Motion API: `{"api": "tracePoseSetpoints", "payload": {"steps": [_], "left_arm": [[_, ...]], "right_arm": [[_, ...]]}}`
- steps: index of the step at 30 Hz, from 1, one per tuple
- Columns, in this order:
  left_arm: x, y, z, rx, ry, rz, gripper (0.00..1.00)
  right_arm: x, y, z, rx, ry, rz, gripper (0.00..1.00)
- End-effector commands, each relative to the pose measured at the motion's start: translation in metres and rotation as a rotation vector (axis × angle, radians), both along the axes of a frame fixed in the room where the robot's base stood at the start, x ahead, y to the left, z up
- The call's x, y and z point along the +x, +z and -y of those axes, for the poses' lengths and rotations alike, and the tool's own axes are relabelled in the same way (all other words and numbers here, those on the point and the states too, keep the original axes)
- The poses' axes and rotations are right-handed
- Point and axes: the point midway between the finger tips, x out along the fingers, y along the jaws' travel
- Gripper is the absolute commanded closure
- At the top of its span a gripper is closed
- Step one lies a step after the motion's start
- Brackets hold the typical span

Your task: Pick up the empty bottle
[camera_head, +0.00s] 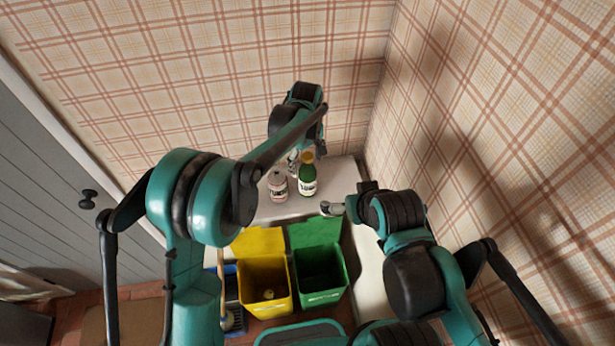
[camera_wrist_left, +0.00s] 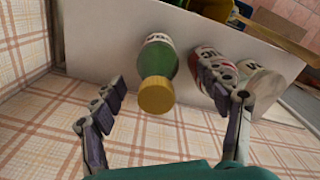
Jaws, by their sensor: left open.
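A green bottle (camera_head: 307,182) with a yellow cap and a white label stands upright on the white table. It also shows in the left wrist view (camera_wrist_left: 160,62), its cap (camera_wrist_left: 155,95) towards the camera. A pinkish-white bottle (camera_head: 278,188) stands just left of it; in the wrist view it is partly behind a finger (camera_wrist_left: 207,55). My left gripper (camera_head: 295,162) is open above the back of the table. In the wrist view its fingers (camera_wrist_left: 163,82) lie on either side of the green bottle, with gaps. My right gripper (camera_head: 331,208) is near the table's front right; its fingers are unclear.
A yellow bin (camera_head: 264,285) holding a small item and a green bin (camera_head: 320,275) stand open in front of the table. A blue container (camera_head: 230,288) is left of them. Plaid walls close off the back and right. A grey door (camera_head: 60,165) is at left.

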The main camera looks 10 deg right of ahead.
Motion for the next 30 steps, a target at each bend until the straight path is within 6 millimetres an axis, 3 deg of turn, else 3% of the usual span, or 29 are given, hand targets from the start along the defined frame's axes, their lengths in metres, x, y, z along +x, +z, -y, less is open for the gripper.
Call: {"api": "tracePoseSetpoints", "payload": {"steps": [7, 16, 23, 30], "left_arm": [[0.000, -0.036, 0.003, -0.001, -0.001, 0.000, 0.25], [0.000, -0.042, 0.003, -0.001, -0.001, 0.000, 0.25], [0.000, -0.042, 0.003, -0.001, -0.001, 0.000, 0.83], [0.000, -0.042, 0.003, 0.000, -0.001, 0.001, 0.85]], "right_arm": [[0.000, 0.006, 0.000, 0.000, 0.000, 0.000, 0.00], [0.000, 0.006, 0.000, 0.000, 0.000, 0.000, 0.00], [0.000, 0.006, 0.000, 0.000, 0.000, 0.000, 0.00], [0.000, 0.006, 0.000, 0.000, 0.000, 0.000, 0.00]]}}
